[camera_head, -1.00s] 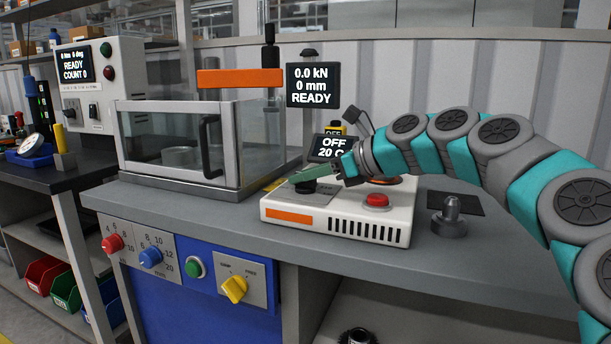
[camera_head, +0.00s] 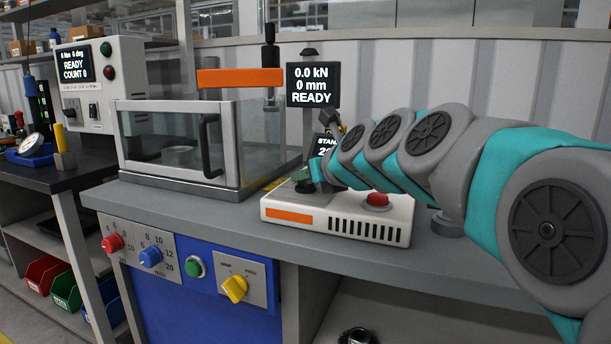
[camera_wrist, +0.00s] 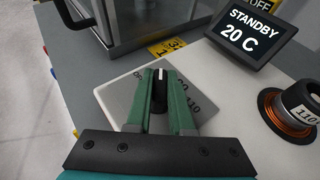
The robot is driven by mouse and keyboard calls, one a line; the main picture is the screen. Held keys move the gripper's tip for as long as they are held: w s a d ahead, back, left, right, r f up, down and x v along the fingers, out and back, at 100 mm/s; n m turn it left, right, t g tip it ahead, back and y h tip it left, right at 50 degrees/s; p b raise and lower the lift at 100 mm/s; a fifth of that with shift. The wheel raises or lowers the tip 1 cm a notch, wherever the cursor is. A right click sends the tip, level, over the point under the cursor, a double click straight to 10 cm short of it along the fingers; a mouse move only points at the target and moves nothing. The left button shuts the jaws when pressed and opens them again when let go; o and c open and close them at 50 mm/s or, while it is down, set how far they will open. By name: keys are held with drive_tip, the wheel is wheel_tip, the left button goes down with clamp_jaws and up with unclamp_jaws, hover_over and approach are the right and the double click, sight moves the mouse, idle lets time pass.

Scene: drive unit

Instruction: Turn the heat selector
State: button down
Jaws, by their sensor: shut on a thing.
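The heat selector (camera_wrist: 158,98) is a dark knob with a white pointer mark on a grey dial plate (camera_wrist: 118,101), in the wrist view. My gripper (camera_wrist: 160,88) has its two green fingers on either side of the knob, shut on it. In the head view my gripper (camera_head: 311,180) reaches down onto the left part of the white heater unit (camera_head: 372,231), and my arm hides some of it. The heater display (camera_wrist: 252,32) reads STANDBY 20 C in the wrist view.
A red button (camera_head: 377,199) sits right of the selector on the heater. A coil (camera_wrist: 290,112) with a 110 label is at right in the wrist view. A glass-sided press enclosure (camera_head: 190,145) stands left. A yellow knob (camera_head: 235,289) is on the bench front.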

drive_tip(key=shift+r+m+t+h, duration=0.1)
drive_tip(key=shift+m+t+h, duration=0.3)
drive_tip(key=shift+m, duration=0.1)
drive_tip(key=c, duration=0.8)
unclamp_jaws()
drive_tip(key=shift+v, duration=3.85)
